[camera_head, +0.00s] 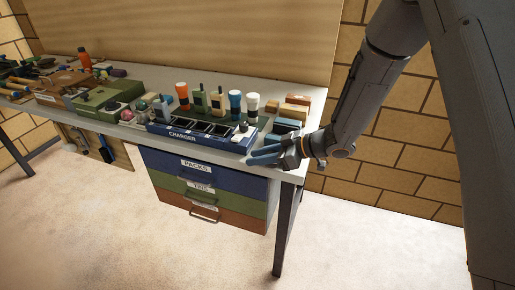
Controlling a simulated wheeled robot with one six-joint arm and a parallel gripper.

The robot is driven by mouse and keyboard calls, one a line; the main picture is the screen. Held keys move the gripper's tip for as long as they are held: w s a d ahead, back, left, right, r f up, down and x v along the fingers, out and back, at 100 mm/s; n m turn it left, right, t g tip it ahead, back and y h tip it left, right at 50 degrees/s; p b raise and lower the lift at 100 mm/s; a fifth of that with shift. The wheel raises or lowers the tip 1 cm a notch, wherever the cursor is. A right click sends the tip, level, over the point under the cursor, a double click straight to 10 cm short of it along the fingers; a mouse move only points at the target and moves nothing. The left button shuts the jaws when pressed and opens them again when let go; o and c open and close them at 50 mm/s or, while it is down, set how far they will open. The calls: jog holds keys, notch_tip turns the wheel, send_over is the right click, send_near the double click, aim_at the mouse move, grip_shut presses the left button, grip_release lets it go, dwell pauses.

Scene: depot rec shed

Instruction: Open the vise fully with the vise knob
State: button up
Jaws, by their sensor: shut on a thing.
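A small blue-grey vise (285,126) appears to sit at the right front corner of the bench, though it is small and partly covered by my gripper. My gripper (264,155) is at the bench's front edge, just in front of the vise, with its fingers pointing left. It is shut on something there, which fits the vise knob. The knob itself is hidden by the fingers and wrist. I cannot tell how wide the vise jaws stand.
A blue charger tray (197,138) stands left of my gripper along the front edge. Bottles and wooden blocks (296,103) stand behind. Drawers (205,167) hang under the bench. A green case (108,96) and tools lie farther left. The floor in front is clear.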

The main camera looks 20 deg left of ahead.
jog(key=shift+f+h+p, duration=0.3)
jog(key=shift+h+p, duration=0.7)
jog(key=shift+p, duration=0.25)
jog(key=shift+f, duration=0.1)
jog(key=o, duration=1)
jog(key=shift+o, duration=0.2)
jog(key=shift+b+v, duration=0.8)
jog(key=shift+v, duration=3.1)
